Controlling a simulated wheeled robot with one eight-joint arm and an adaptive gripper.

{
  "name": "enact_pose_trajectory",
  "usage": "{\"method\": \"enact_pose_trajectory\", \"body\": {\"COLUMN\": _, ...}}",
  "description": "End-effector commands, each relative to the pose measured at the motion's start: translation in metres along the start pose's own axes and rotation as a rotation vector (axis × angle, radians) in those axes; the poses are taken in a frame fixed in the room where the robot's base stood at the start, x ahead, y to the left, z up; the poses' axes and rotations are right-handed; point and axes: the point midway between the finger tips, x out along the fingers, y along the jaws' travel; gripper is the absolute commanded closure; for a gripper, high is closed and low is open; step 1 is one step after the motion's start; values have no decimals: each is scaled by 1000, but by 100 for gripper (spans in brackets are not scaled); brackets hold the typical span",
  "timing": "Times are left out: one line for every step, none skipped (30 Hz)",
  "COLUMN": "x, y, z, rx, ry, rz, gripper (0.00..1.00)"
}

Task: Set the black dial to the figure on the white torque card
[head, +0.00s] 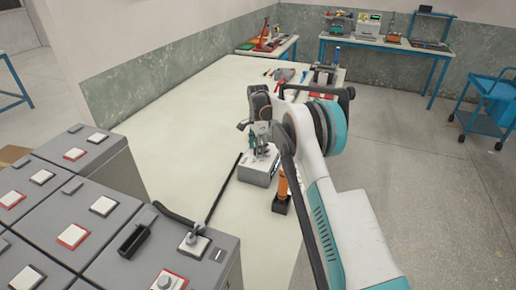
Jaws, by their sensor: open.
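My gripper (262,148) is open, low over a small light grey box (256,174) on the pale table. Its fingers are at or just above the top of the box; I cannot tell whether they touch anything. The gripper and arm cover much of the box top, and I cannot make out the black dial there. Dark marks on the front of the box are too small to read. I cannot pick out the white torque card or its figure in this view.
An orange-handled tool (281,183) stands in a black holder right of the box, close to my arm. A long black bar (222,190) runs from the grey battery blocks (95,215) towards the box. Tools (285,75) lie at the table's far end. The table's left part is clear.

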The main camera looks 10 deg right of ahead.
Motion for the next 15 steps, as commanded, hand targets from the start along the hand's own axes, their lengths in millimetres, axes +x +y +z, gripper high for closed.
{"method": "enact_pose_trajectory", "body": {"x": 0, "y": 0, "z": 0, "rx": 0, "ry": 0, "rz": 0, "gripper": 47}}
{"method": "enact_pose_trajectory", "body": {"x": 0, "y": 0, "z": 0, "rx": 0, "ry": 0, "rz": 0, "gripper": 54}}
{"method": "enact_pose_trajectory", "body": {"x": 0, "y": 0, "z": 0, "rx": 0, "ry": 0, "rz": 0, "gripper": 63}}
{"method": "enact_pose_trajectory", "body": {"x": 0, "y": 0, "z": 0, "rx": 0, "ry": 0, "rz": 0, "gripper": 70}}
{"method": "enact_pose_trajectory", "body": {"x": 0, "y": 0, "z": 0, "rx": 0, "ry": 0, "rz": 0, "gripper": 77}}
{"method": "enact_pose_trajectory", "body": {"x": 0, "y": 0, "z": 0, "rx": 0, "ry": 0, "rz": 0, "gripper": 86}}
{"method": "enact_pose_trajectory", "body": {"x": 0, "y": 0, "z": 0, "rx": 0, "ry": 0, "rz": 0, "gripper": 91}}
{"method": "enact_pose_trajectory", "body": {"x": 0, "y": 0, "z": 0, "rx": 0, "ry": 0, "rz": 0, "gripper": 91}}
{"method": "enact_pose_trajectory", "body": {"x": 0, "y": 0, "z": 0, "rx": 0, "ry": 0, "rz": 0, "gripper": 91}}
{"method": "enact_pose_trajectory", "body": {"x": 0, "y": 0, "z": 0, "rx": 0, "ry": 0, "rz": 0, "gripper": 91}}
{"method": "enact_pose_trajectory", "body": {"x": 0, "y": 0, "z": 0, "rx": 0, "ry": 0, "rz": 0, "gripper": 91}}
{"method": "enact_pose_trajectory", "body": {"x": 0, "y": 0, "z": 0, "rx": -1, "ry": 0, "rz": 0, "gripper": 91}}
{"method": "enact_pose_trajectory", "body": {"x": 0, "y": 0, "z": 0, "rx": -3, "ry": 0, "rz": 0, "gripper": 91}}
{"method": "enact_pose_trajectory", "body": {"x": 0, "y": 0, "z": 0, "rx": -5, "ry": 0, "rz": 0, "gripper": 91}}
{"method": "enact_pose_trajectory", "body": {"x": 0, "y": 0, "z": 0, "rx": -9, "ry": 0, "rz": 0, "gripper": 91}}
